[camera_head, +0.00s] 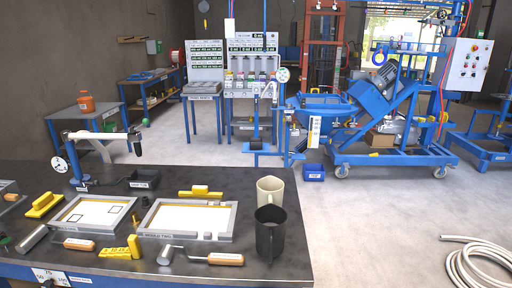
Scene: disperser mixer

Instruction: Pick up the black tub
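Two black containers stand on the dark workbench (305,262) in the head view. One is a tall black open-topped vessel (270,237) with a handle, upright near the bench's right end. The other is a low black open tray-like container (145,181) with a small white label, near the back edge. I cannot tell for certain which is the tub. A cream jug (270,189) stands just behind the tall black vessel and is partly hidden by it. Neither of my grippers shows.
A hose (475,262) lies on the floor at right. Blue machinery (375,105) stands beyond open floor.

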